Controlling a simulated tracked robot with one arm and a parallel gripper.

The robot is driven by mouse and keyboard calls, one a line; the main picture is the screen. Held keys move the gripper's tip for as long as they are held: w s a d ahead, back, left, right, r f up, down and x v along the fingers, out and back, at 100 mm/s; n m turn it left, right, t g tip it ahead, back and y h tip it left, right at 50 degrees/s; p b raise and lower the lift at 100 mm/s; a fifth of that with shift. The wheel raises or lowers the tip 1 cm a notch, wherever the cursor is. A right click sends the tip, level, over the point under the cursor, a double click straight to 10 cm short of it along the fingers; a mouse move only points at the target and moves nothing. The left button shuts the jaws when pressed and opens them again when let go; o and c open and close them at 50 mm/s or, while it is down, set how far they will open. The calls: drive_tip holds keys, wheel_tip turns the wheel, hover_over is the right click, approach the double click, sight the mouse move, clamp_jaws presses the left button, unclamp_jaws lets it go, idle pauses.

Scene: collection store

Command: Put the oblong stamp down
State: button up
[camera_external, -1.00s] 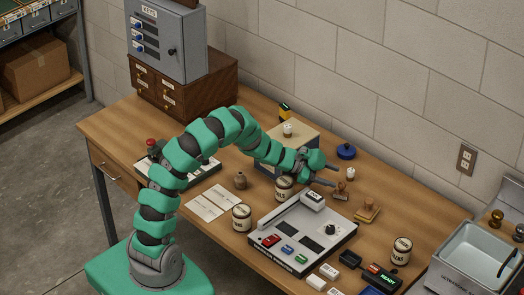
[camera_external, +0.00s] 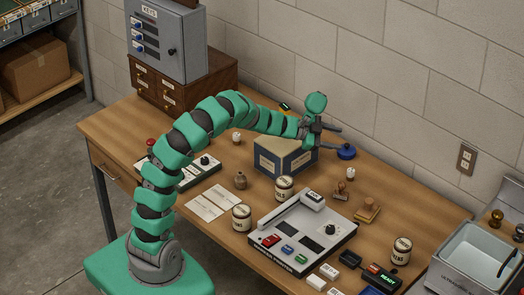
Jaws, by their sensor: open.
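A small wooden stamp with an upright handle (camera_external: 341,188) stands on the table, right of the box. A second stamp-like piece with a flat, oblong wooden base (camera_external: 367,211) lies just to its right and nearer the front. I cannot tell for sure which of the two is the oblong stamp. My gripper (camera_external: 336,139) is open and empty, raised above the back of the table near the blue round item (camera_external: 346,151). It is clear of both stamps.
A blue box with a tan top (camera_external: 284,157) stands under my forearm. Jars (camera_external: 285,189) and (camera_external: 401,250) and a grey console (camera_external: 303,233) stand on the table. A metal basin (camera_external: 478,255) is at the right. The wall runs behind.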

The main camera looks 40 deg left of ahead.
drive_tip(key=s+a+r+n+t+y, duration=0.1)
drive_tip(key=a+r+n+t+y, duration=0.3)
drive_tip(key=r, duration=1.1)
drive_tip(key=a+r+n+t+y, duration=0.3)
drive_tip(key=a+r+y, duration=0.3)
drive_tip(key=r, duration=0.9)
drive_tip(key=s+a+r+n+y, duration=0.2)
drive_tip(key=s+a+r+n, duration=0.25)
drive_tip(key=s+r, duration=0.55)
drive_tip(key=s+d+r+n+g+h, duration=0.1)
drive_tip(key=s+r, duration=0.1)
drive_tip(key=s, duration=0.4)
drive_tip(key=s+d+r+n+g+h, duration=0.1)
drive_tip(key=s+d+r, duration=0.1)
drive_tip(key=s, duration=0.4)
drive_tip(key=shift+s+r+h, duration=0.15)
drive_tip(key=shift+s+h, duration=0.2)
drive_tip(key=shift+h, duration=0.05)
drive_tip(key=shift+n, duration=0.25)
